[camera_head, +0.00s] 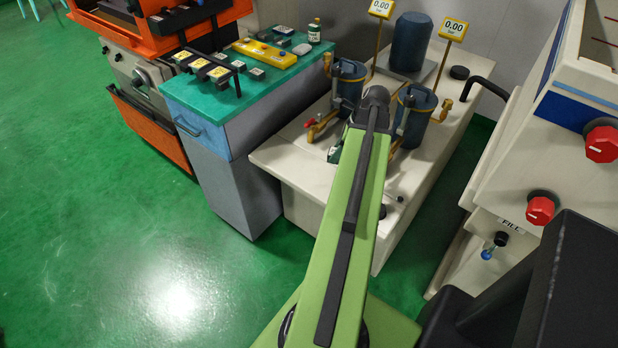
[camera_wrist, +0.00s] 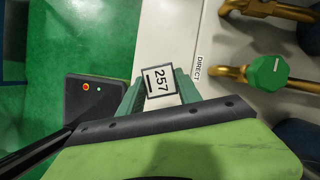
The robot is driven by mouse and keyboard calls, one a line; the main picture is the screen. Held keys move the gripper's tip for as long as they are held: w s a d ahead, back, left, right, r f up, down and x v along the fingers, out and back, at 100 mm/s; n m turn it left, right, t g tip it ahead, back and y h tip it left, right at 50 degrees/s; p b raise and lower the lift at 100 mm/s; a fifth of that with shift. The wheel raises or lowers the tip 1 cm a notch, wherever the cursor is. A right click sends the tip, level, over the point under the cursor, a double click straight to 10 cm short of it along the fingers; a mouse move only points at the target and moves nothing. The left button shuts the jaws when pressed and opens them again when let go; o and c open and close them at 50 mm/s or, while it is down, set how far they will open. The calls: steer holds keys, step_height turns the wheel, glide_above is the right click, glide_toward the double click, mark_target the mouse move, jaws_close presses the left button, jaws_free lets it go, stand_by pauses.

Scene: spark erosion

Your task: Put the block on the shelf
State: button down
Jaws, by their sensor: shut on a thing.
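The block (camera_wrist: 158,82) shows in the wrist view as a small piece with a white face marked 257 in a dark border. My gripper (camera_wrist: 160,92) has its green jaws on either side of the block and is shut on it. The block is over or near the edge of a white surface, with green floor to the left; its height is unclear. In the head view my green arm reaches toward the white bench (camera_head: 285,155), and I cannot clearly make out the block there. I cannot identify a shelf for certain in either view.
A teal-topped cabinet (camera_head: 185,92) carries black holders with yellow labels (camera_head: 210,68) and a yellow strip (camera_head: 263,53). Blue canisters (camera_head: 416,118) and brass pipes stand on the bench. A white machine with red knobs (camera_head: 540,210) is at right. Green floor (camera_head: 90,200) is clear at left.

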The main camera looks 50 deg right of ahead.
steer(key=shift+w+a+f, duration=0.5)
steer(key=shift+a+f, duration=0.3)
steer(key=shift+f, duration=0.1)
step_height(320, 180, down, 10)
steer(key=b, duration=1)
steer(key=shift+b, duration=0.3)
steer(key=shift+r, duration=0.15)
steer(key=c, duration=0.8)
jaws_free()
steer(key=shift+f, duration=0.2)
steer(key=shift+c, duration=0.2)
steer(key=shift+r, duration=0.15)
